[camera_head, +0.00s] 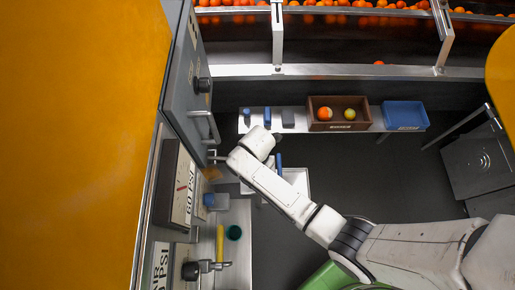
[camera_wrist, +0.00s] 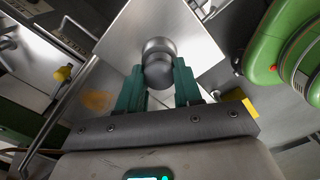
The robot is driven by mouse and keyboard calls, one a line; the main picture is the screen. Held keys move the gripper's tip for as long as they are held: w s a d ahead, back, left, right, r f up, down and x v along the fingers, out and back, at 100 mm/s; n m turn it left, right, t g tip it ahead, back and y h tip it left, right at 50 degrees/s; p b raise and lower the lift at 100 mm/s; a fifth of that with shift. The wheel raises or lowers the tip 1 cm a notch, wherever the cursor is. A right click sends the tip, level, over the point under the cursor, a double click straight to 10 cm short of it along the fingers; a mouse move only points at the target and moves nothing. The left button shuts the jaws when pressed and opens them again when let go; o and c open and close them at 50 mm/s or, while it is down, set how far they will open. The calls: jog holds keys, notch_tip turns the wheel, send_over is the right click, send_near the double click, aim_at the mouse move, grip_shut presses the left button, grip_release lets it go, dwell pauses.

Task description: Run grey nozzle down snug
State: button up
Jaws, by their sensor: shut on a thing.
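In the wrist view, a dark grey, rounded metal piece (camera_wrist: 158,62), which looks like the grey nozzle, sits between the green fingers of my gripper (camera_wrist: 159,82). The fingers are shut on it from both sides. A shiny metal plate (camera_wrist: 140,32) lies behind it. I cannot tell whether the nozzle touches anything beyond, and its far end is hidden. In the head view my white arm reaches left to the grey cabinet (camera_head: 186,85). My fingers and the nozzle cannot be made out there.
A metal shelf (camera_head: 374,117) carries a brown crate (camera_head: 349,126) with balls in it, a blue bin (camera_head: 405,125) and small blue and grey pieces. Dark floor is free at centre.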

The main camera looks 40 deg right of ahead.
jog(key=shift+m+p, duration=0.3)
jog(key=shift+m, duration=0.6)
jog(key=shift+m+p, duration=0.3)
jog(key=shift+m, duration=0.6)
jog(key=shift+m, duration=0.5)
jog(key=shift+f+m, duration=0.1)
jog(key=shift+m, duration=0.2)
jog(key=shift+p, duration=0.35)
jog(key=shift+m, duration=0.9)
